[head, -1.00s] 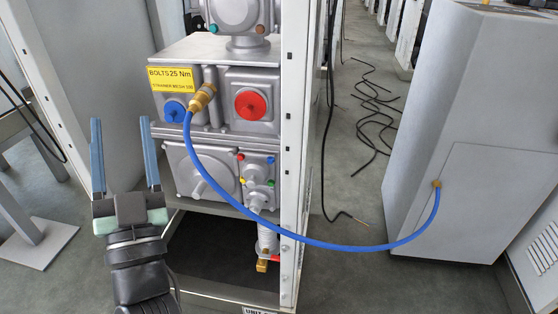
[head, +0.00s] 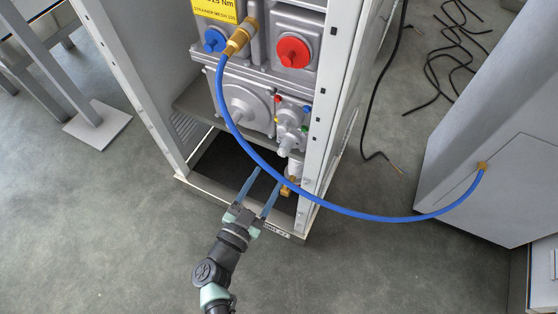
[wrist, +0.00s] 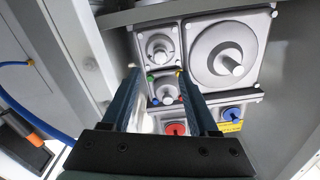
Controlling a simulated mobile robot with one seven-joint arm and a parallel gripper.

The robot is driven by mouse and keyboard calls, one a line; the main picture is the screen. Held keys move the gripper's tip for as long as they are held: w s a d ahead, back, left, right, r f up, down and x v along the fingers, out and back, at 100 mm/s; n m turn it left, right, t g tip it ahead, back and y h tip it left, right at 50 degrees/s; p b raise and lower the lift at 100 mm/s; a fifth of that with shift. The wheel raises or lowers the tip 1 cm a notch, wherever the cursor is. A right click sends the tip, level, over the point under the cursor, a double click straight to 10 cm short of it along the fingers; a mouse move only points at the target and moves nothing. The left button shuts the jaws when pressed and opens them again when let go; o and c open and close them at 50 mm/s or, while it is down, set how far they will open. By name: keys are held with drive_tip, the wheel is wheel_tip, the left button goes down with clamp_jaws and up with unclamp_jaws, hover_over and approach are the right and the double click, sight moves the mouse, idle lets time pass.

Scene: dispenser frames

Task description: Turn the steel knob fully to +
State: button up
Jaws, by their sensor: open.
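No plus mark is legible, and I cannot tell for sure which part is the steel knob. A large grey round cover with a stub (head: 240,104) sits low on the machine in the head view; it also shows in the wrist view (wrist: 222,55). Beside it is a small grey hub with coloured dots (head: 290,120), seen in the wrist view between my fingers (wrist: 166,92).
A blue hose (head: 330,207) arcs from a brass fitting (head: 240,38) across the right post to a grey cabinet (head: 482,165). A red knob (head: 292,52) and blue knob (head: 214,40) sit higher. A brass end (head: 287,188) hangs near my fingers.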

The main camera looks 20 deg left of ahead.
sight(281, 154)
drive_tip(key=w+b, duration=0.2)
drive_tip(key=w, duration=0.4)
drive_tip(key=shift+f+b, duration=0.1)
drive_tip(key=shift+b, duration=0.2)
drive_tip(key=shift+w+d, duration=0.1)
drive_tip(key=shift+w, duration=0.35)
clamp_jaws()
